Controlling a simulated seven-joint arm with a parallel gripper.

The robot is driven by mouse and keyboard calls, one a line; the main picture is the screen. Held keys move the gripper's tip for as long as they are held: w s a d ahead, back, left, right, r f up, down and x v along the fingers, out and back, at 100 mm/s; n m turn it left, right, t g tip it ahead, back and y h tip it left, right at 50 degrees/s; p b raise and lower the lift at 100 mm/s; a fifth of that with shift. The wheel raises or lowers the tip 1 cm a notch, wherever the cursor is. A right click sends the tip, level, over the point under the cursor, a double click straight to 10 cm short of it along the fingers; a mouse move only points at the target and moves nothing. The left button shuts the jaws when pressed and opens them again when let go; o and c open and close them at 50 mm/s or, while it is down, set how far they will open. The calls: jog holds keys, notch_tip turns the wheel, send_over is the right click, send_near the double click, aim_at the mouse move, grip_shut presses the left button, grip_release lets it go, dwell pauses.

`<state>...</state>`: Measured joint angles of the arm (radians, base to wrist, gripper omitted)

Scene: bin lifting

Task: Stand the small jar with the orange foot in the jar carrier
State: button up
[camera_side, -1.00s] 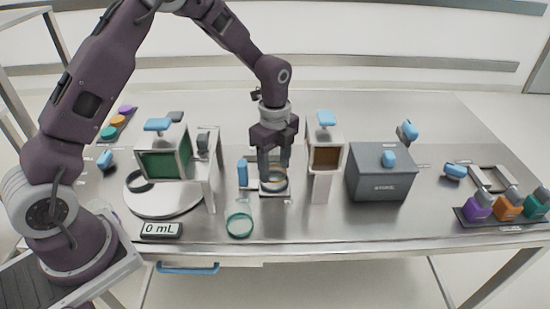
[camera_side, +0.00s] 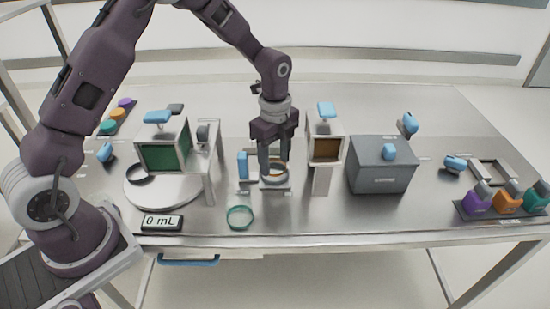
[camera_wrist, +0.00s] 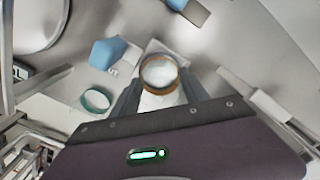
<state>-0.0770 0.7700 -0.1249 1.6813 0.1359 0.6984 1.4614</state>
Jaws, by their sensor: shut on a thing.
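My gripper (camera_side: 274,172) is low over the middle of the table, shut on the small jar with the orange foot. The jar's orange ring (camera_wrist: 143,74) shows between the fingers in the wrist view; its clear body is hard to make out. The jar carrier (camera_side: 243,166), with a blue handle, stands at the gripper's left. Its blue part also shows in the wrist view (camera_wrist: 107,52). The jar is at the carrier's pale base; I cannot tell whether it rests there or hangs just above.
A teal-ringed jar (camera_side: 240,217) stands in front of the carrier. A green-windowed box (camera_side: 165,157) is at left, and a brown-windowed stand (camera_side: 326,150) and grey box (camera_side: 380,175) are close at right. Coloured bottles (camera_side: 508,200) sit far right.

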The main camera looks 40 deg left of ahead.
jog(key=shift+f, duration=0.15)
jog(key=shift+f, duration=0.4)
jog(key=shift+f, duration=0.15)
dwell(0.5)
